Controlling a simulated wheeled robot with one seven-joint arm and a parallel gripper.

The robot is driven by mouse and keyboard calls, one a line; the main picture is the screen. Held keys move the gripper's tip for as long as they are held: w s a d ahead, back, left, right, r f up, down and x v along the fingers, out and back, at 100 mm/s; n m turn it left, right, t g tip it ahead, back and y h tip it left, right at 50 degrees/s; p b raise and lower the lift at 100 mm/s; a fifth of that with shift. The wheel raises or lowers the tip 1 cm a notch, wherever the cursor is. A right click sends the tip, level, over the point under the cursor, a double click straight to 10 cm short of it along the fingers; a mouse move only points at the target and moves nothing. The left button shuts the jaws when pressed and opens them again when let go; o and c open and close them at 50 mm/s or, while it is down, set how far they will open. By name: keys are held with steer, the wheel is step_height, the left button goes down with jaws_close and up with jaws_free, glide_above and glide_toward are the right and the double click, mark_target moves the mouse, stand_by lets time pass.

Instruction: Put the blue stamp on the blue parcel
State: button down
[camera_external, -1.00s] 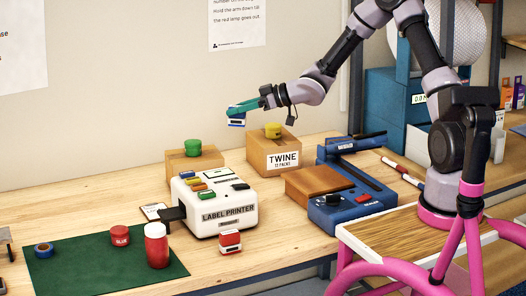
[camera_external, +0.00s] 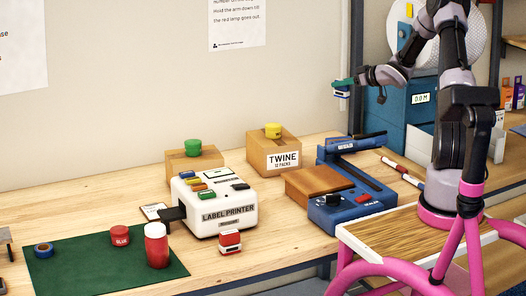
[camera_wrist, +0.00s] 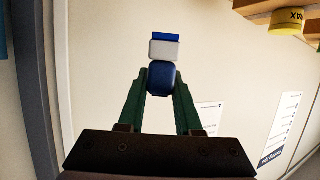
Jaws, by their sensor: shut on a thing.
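The blue stamp (camera_external: 342,94) hangs from my gripper (camera_external: 345,83), high above the back of the bench and left of a teal unit. In the wrist view the stamp (camera_wrist: 164,50) shows a rounded blue handle, a white band and a blue end. The fingers of my gripper (camera_wrist: 159,88) are shut on the handle. The stamp touches nothing else. I cannot make out a parcel that is clearly blue in either view.
The teal unit (camera_external: 388,107) stands at the back right. A cardboard twine box (camera_external: 262,155) bears a yellow tin (camera_external: 273,130).

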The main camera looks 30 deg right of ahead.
glide_above(341, 139)
step_height(341, 139, down, 15)
steer(key=shift+s+a+r, duration=0.1)
steer(key=shift+s+a, duration=0.05)
stand_by(0.4)
steer(key=c, duration=0.6)
jaws_free()
steer(key=shift+f, duration=0.25)
